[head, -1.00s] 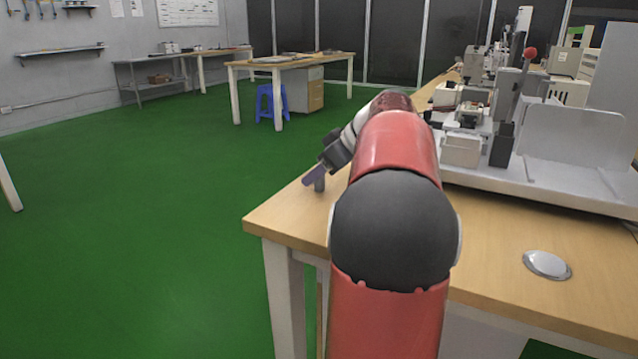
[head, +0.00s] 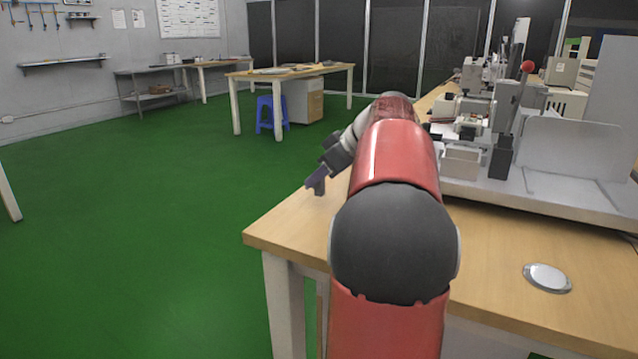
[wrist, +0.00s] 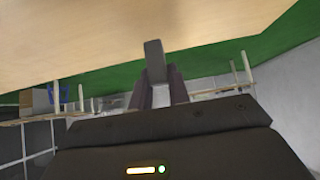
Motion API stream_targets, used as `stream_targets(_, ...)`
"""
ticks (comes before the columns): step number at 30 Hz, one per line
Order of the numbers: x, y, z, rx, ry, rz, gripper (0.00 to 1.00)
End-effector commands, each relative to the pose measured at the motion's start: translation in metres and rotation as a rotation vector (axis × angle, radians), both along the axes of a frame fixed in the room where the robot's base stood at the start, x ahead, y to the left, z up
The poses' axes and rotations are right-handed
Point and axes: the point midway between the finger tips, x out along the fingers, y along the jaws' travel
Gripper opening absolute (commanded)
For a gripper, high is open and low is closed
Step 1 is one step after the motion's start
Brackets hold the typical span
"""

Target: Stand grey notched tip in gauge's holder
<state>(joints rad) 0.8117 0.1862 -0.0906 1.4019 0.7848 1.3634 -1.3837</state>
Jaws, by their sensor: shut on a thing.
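My gripper (head: 317,178) is beyond my red arm, above the left edge of the near wooden table. In the wrist view my gripper (wrist: 163,92) is shut on a small grey block-like piece, the grey tip (wrist: 154,62), which sticks out past the dark fingers. Its notch cannot be made out. The gauge (head: 508,108), a grey upright device with a red ball on top, stands on a pale base at the right, well away from my gripper. A dark block (head: 501,158) and a pale open box (head: 461,161) stand at its front; I cannot tell which is the holder.
The near wooden table (head: 490,235) is bare at its front, apart from a round silver disc (head: 547,278). Green floor (head: 130,230) lies open at the left. A blue stool (head: 271,113) stands by a far table.

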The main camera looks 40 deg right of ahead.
Motion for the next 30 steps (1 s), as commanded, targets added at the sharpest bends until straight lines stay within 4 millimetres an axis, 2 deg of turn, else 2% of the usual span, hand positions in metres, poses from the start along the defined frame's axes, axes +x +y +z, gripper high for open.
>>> stream_targets(9, 0.001, -0.001, 0.094, -0.004, -0.004, 0.001, 0.00)
stream_targets(15, 0.000, -0.001, 0.145, -0.002, -0.002, 0.000, 0.00)
stream_targets(21, 0.000, -0.001, 0.174, -0.001, -0.001, 0.000, 0.00)
stream_targets(30, 0.000, 0.000, 0.181, 0.001, 0.000, -0.001, 0.00)
